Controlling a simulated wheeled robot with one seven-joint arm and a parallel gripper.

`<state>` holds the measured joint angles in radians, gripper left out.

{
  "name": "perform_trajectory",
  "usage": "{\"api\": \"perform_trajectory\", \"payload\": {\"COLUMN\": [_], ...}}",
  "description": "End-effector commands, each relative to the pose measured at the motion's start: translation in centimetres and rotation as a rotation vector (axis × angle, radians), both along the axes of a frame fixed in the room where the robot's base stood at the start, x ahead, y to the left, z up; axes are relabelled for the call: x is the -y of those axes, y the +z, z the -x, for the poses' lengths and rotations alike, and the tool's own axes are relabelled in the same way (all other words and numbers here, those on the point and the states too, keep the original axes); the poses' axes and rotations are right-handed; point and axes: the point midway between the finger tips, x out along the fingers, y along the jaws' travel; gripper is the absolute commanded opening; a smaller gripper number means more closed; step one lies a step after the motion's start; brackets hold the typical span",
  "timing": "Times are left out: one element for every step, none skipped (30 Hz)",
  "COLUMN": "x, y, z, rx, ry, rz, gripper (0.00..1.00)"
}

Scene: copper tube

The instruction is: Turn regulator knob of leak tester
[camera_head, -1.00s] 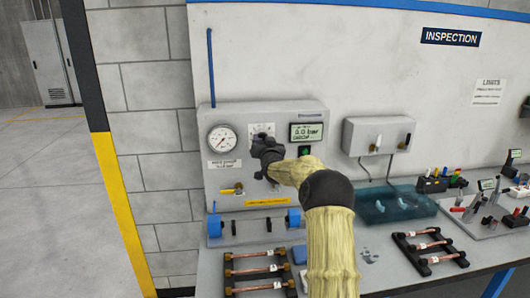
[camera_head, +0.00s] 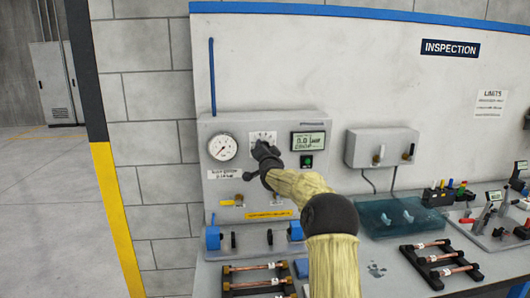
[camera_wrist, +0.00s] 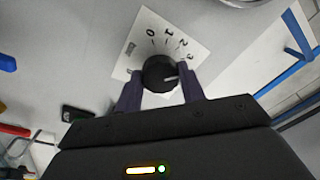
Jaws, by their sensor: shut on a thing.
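The leak tester (camera_head: 210,185) is a grey panel box at the back of the bench. Its black regulator knob (camera_wrist: 160,73) sits on a white dial plate (camera_wrist: 148,34) marked 0 to 3 in the wrist view. My gripper (camera_wrist: 160,82) is shut on the knob, one finger on each side. The knob's white mark points to the right in that view. In the head view my gripper (camera_head: 263,150) covers the knob, and part of the dial plate (camera_head: 263,137) shows above it. The round gauge (camera_head: 222,147) and the lit display (camera_head: 308,141) flank the dial.
A yellow-handled valve (camera_head: 232,201) and blue clamps (camera_head: 212,238) are below the dial. Copper tubes in a black rack (camera_head: 258,282) lie in front. A grey box (camera_head: 381,147), a blue tray (camera_head: 395,218) and another tube rack (camera_head: 438,261) are to the right.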

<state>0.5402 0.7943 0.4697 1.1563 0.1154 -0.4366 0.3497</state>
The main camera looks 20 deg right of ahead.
Motion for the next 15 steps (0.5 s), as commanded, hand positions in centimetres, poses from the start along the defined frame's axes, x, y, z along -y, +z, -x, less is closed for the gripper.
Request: {"api": "perform_trajectory", "payload": {"x": [0.05,0.05,0.05,0.05,0.04,0.03,0.02,0.02,0.01,0.01,0.00,-0.01,-0.02,-0.02,-0.04], "y": [-0.22,-0.22,-0.23,-0.23,-0.23,-0.23,-0.24,-0.24,-0.23,-0.22,-0.20,-0.18,-0.17,-0.15,-0.14], "z": [-0.01,-0.01,-0.01,-0.01,-0.01,-0.01,-0.02,-0.02,-0.02,-0.02,-0.02,-0.02,-0.02,-0.02,-0.02], "rx": [-0.004,-0.004,-0.004,-0.004,-0.004,-0.004,-0.004,-0.004,-0.004,-0.004,-0.005,-0.004,-0.004,-0.003,-0.003], "ry": [0.000,0.000,0.000,0.000,0.000,0.000,0.000,0.000,0.000,0.000,0.000,0.001,0.001,0.000,0.001], "rz": [-0.001,-0.001,-0.001,-0.001,0.000,0.000,0.000,0.000,0.000,0.000,0.001,0.001,0.001,0.001,0.001], "gripper": [0.17,0.17,0.17,0.17,0.17,0.17,0.17,0.41,0.49,0.55,0.61,0.61,0.61,0.61,0.61]}}
